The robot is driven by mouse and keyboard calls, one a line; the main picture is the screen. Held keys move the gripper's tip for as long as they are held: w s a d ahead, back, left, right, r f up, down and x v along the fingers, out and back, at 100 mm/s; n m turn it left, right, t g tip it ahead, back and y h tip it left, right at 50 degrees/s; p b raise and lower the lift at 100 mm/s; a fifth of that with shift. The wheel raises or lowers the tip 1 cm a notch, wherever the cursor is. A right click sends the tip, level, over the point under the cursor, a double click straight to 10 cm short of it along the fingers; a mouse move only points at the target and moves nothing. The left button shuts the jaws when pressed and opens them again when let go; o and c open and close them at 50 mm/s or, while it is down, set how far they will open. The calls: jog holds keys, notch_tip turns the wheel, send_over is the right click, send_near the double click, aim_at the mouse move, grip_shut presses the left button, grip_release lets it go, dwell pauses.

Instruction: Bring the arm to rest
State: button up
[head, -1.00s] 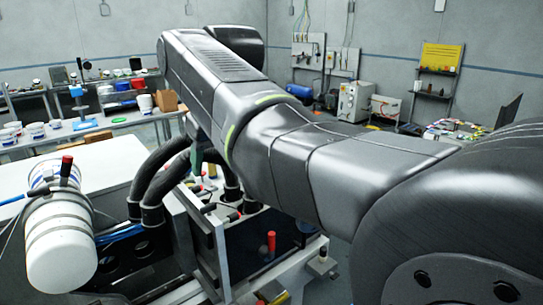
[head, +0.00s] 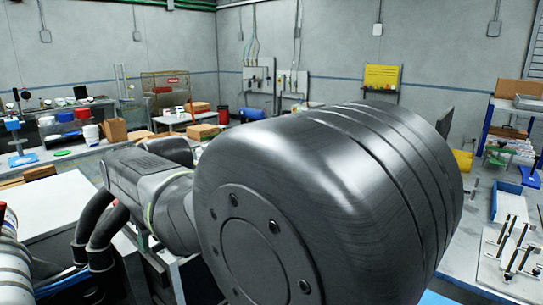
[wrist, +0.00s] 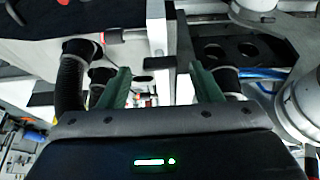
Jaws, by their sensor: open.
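My gripper (wrist: 160,88) shows in the wrist view, with two green fingers spread apart and nothing between them. It hangs over a machine with black hoses (wrist: 72,75) to the left and a dark plate with round holes (wrist: 235,50) to the right. In the head view my arm fills the middle, with a large dark joint in front, and my gripper is hidden behind it.
Black hoses (head: 98,228) and a white cylinder (head: 12,265) stand close at the left of my arm. A white-topped bench (head: 50,205) lies behind them. At the right is a table with a blue tray (head: 507,203) and metal rods. Shelves (head: 508,130) stand behind it.

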jog(key=shift+x, duration=0.8)
jog(key=shift+r, duration=0.1)
